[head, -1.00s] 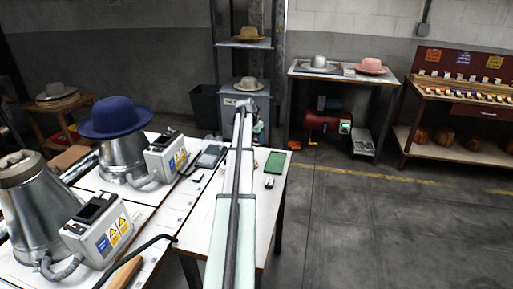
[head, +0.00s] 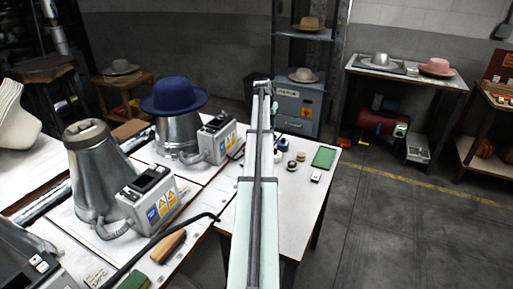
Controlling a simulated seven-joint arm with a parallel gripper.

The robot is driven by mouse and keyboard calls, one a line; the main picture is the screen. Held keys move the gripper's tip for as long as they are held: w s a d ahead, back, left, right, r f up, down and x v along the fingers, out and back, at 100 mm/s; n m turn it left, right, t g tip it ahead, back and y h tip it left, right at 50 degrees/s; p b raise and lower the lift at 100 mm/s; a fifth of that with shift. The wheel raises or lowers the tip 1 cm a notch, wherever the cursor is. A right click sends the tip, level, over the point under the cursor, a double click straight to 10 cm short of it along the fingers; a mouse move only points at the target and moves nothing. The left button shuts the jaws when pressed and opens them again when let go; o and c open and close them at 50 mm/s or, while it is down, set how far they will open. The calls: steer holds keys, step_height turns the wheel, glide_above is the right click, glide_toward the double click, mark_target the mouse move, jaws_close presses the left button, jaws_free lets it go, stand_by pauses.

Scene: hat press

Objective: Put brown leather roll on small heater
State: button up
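My arm stretches away from me over the white table, and my gripper (head: 262,86) is at its far end, small and seen from behind; its fingers cannot be made out. I cannot clearly identify the brown leather roll. A brown elongated piece (head: 168,246) lies on the near table, and a flat brown piece (head: 130,130) lies farther back; either's material is unclear.
A black curved rod (head: 165,240) crosses the near table. A green pad (head: 323,157), small dark round items (head: 283,144) and a small device (head: 316,176) lie right of my arm. A shelf with hats (head: 303,75) stands behind. Open floor lies right.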

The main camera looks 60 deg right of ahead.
steer(key=w+a+n+t+y, duration=0.3)
steer(key=w+n+t, duration=0.1)
steer(key=n, duration=0.9)
steer(key=shift+f, duration=4.75)
steer(key=shift+f, duration=0.15)
steer(key=o, duration=1)
steer(key=shift+a, duration=0.1)
steer(key=shift+o, duration=0.2)
steer(key=v, duration=1.2)
steer(key=shift+r, duration=0.2)
